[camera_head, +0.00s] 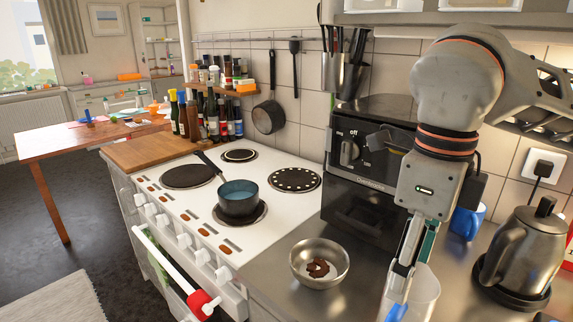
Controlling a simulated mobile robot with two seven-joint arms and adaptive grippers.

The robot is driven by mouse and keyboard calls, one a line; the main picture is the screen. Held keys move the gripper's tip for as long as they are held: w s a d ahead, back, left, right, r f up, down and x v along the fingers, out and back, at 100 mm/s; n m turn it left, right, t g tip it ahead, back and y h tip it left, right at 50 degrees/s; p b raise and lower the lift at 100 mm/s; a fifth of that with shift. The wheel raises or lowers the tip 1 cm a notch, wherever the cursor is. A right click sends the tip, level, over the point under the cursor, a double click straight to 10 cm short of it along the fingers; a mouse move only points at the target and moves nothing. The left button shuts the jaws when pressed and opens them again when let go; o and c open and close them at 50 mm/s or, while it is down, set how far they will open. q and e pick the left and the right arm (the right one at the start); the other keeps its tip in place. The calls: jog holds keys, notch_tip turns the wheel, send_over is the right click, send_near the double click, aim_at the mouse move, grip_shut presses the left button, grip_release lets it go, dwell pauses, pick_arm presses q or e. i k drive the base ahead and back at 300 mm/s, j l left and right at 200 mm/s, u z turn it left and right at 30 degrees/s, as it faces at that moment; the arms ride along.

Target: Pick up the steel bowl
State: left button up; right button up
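The steel bowl (299,270) stands upright on the steel counter, just right of the cooker, with a dark brown curled piece (318,268) inside. My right gripper (398,296) comes down from the upper right and points downward. It is to the right of the bowl and apart from it in the picture. Its fingers are seen nearly edge-on and overlap a whitish container (426,296), so I cannot tell whether they are open or whether they touch the container. My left gripper is not in view.
A blue pot (238,203) sits on the white cooker (180,232), its handle toward the back left. A black oven (364,190) stands behind the bowl. A blue mug (466,222) and a steel kettle (516,250) are at right. Counter left of the bowl is clear.

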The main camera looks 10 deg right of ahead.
aim_at(317, 264)
jog(key=k+j, duration=0.7)
jog(key=k, duration=0.15)
